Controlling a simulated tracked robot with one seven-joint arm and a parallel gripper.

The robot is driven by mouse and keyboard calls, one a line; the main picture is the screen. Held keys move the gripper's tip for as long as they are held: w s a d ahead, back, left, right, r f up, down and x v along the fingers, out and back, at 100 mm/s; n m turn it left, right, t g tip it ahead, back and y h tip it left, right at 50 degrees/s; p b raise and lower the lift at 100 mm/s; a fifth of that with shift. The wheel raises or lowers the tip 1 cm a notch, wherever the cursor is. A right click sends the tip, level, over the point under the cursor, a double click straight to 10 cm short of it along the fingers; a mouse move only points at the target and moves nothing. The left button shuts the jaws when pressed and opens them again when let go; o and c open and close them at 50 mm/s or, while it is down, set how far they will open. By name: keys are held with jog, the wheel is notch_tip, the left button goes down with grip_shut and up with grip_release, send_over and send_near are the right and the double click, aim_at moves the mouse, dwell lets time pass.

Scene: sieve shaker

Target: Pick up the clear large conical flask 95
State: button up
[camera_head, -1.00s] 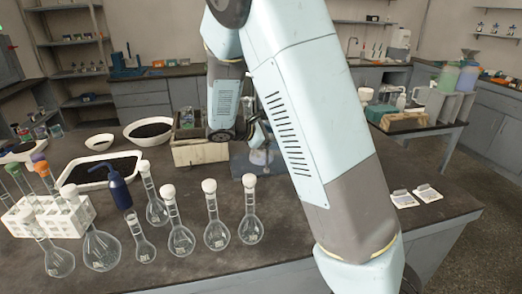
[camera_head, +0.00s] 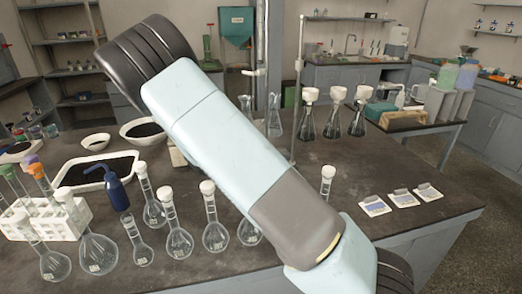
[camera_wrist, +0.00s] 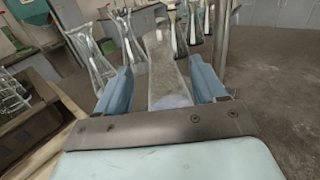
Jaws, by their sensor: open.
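In the wrist view, a clear large conical flask (camera_wrist: 165,62) stands between the two blue fingers of my gripper (camera_wrist: 160,74), its wide base toward me. The fingers are spread apart on either side of it; I cannot tell whether either touches the glass. Another clear conical flask (camera_wrist: 92,58) stands outside the left finger. In the head view, a clear conical flask (camera_head: 274,118) shows at the back of the bench, partly behind my arm. My gripper is hidden there behind the arm.
Conical flasks with white tops (camera_head: 307,112) stand at the back right, close beyond the gripper. Round-bottomed volumetric flasks (camera_head: 215,236) line the front of the bench. A blue wash bottle (camera_head: 117,188) and a white tube rack (camera_head: 45,222) are at the left.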

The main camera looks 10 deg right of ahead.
aim_at(259, 127)
jog(key=shift+x, duration=4.75)
jog(key=shift+w+a+f, duration=0.1)
jog(key=shift+f, duration=0.1)
jog(key=shift+c, duration=0.3)
grip_shut()
